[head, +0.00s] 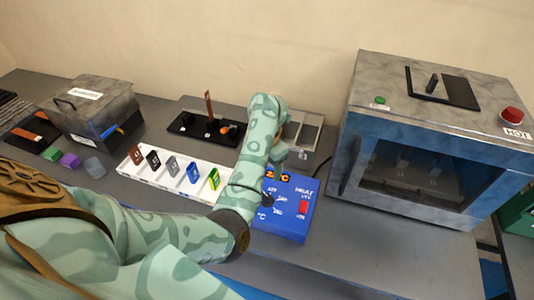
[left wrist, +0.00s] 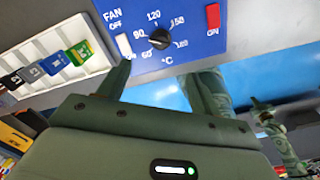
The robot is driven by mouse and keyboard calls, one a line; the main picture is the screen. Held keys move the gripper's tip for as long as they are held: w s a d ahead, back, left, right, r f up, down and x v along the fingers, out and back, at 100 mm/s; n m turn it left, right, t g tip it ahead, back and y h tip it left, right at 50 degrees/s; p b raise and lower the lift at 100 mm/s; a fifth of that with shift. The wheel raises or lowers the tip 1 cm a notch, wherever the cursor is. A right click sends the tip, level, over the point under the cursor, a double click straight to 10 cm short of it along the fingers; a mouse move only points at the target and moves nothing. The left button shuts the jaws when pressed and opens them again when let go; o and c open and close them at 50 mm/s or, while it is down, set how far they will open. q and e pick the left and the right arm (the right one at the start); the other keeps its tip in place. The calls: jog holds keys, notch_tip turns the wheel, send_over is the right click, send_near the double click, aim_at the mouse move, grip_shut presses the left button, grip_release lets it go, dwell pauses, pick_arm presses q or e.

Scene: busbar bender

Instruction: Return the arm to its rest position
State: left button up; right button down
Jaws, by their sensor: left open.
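My left arm, in pale green camouflage, reaches across the head view from the lower left. Its gripper (head: 278,158) is over the far left part of the blue control box (head: 296,222), partly hidden by my forearm. In the left wrist view the fingers (left wrist: 162,82) are apart with nothing held between them. One fingertip is close to the white FAN switch (left wrist: 124,46); I cannot tell if it touches. The dark dial (left wrist: 160,38) and the red ON switch (left wrist: 213,17) show beside it. My right gripper cannot be made out in either view.
A large grey oven (head: 425,135) stands right of the control box. A white tray (head: 160,178) with several coloured blocks lies left of my forearm. Behind are a black fixture (head: 185,125) and a grey box (head: 92,108). The table front right of the box is clear.

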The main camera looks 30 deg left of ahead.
pick_arm(q)
notch_tip(320, 180, up, 2)
jog(key=shift+r, duration=0.1)
jog(key=shift+a, duration=0.15)
dwell(0.4)
